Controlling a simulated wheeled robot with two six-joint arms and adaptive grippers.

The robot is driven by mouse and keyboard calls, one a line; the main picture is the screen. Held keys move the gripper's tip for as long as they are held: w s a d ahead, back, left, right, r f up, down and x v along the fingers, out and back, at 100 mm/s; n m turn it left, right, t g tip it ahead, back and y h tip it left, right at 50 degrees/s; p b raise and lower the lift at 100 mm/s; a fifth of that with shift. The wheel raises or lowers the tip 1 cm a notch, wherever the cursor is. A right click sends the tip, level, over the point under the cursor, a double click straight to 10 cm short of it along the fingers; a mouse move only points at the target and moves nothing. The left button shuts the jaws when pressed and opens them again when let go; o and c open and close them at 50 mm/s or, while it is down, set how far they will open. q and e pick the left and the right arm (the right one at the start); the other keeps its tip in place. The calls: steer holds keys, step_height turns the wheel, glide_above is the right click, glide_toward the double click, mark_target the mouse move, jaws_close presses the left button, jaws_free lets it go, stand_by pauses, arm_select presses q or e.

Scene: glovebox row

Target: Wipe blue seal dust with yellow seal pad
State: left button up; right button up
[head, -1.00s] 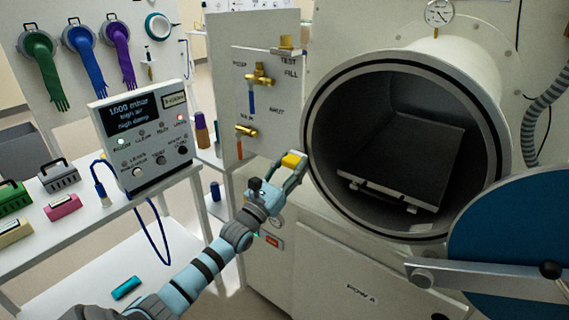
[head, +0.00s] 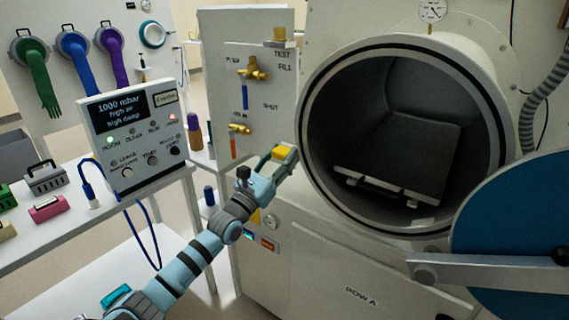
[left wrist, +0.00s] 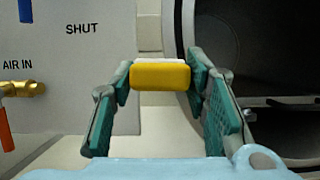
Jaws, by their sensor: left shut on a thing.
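My left gripper (head: 276,162) is shut on the yellow seal pad (head: 270,153), in front of the cabinet just left of the round chamber opening. In the left wrist view the pad (left wrist: 160,76) sits between both fingertips, yellow towards me with a pale strip on its far upper side. The chamber's seal ring (head: 309,99) is a dark band around the open port, a little right of the pad. The pad looks apart from the ring. I cannot make out blue dust on the ring. My right gripper does not show.
The chamber door (head: 515,230), blue inside, stands open at right with its grey hinge arm (head: 480,272). A valve panel (head: 262,100) with brass valves is just left of the port. A control box (head: 135,135) and a pink block (head: 48,208) stand on the left bench.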

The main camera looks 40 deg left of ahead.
arm_select(q)
steer(key=shift+r, duration=0.1)
steer(key=shift+s+d+r+p, duration=0.1)
steer(key=shift+s+p, duration=0.05)
steer(key=shift+p, duration=0.25)
steer(key=s+p, duration=0.4)
steer(key=s, duration=0.1)
steer(key=shift+s+p, duration=0.35)
steer(key=s+p, duration=0.1)
steer(key=s, duration=0.2)
